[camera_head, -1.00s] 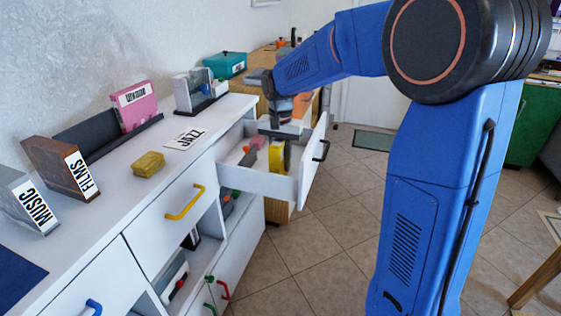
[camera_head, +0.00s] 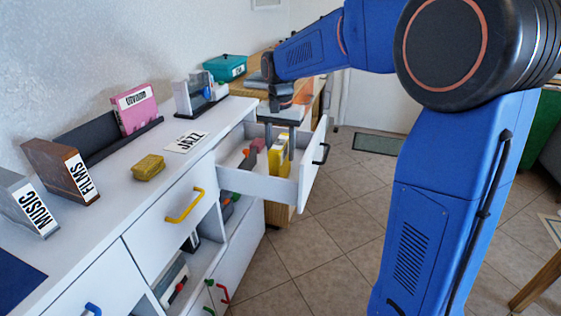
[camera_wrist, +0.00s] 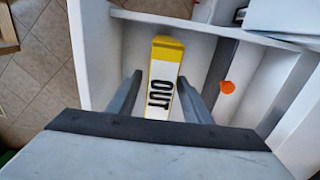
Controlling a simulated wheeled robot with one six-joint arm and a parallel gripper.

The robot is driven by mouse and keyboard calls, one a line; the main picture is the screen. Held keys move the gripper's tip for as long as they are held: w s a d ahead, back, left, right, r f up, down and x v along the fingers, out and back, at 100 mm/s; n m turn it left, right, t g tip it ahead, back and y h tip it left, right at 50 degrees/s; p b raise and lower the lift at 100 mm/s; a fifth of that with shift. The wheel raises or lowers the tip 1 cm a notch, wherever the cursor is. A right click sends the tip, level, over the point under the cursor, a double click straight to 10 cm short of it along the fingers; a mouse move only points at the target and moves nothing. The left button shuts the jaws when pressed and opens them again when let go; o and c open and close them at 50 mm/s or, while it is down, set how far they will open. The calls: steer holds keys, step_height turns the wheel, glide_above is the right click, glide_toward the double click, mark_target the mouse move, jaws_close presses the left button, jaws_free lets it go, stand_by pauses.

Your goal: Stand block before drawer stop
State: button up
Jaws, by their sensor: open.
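In the head view my gripper (camera_head: 280,132) is above the drawer, over the block. A grey divider strip (camera_wrist: 220,70) runs inside the drawer beside the block. I cannot tell which part is the drawer stop.
An orange round piece (camera_wrist: 228,87) lies beyond the divider. A pink block (camera_head: 257,144) is in the drawer's back part. The cabinet top holds a JAZZ card (camera_head: 186,142), a yellow box (camera_head: 148,167) and bookends. Floor (camera_head: 320,230) before the drawer is clear.

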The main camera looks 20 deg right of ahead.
step_height(320, 180, up, 7)
steer(key=shift+f, duration=0.15)
steer(key=shift+s, duration=0.1)
stand_by(0.5)
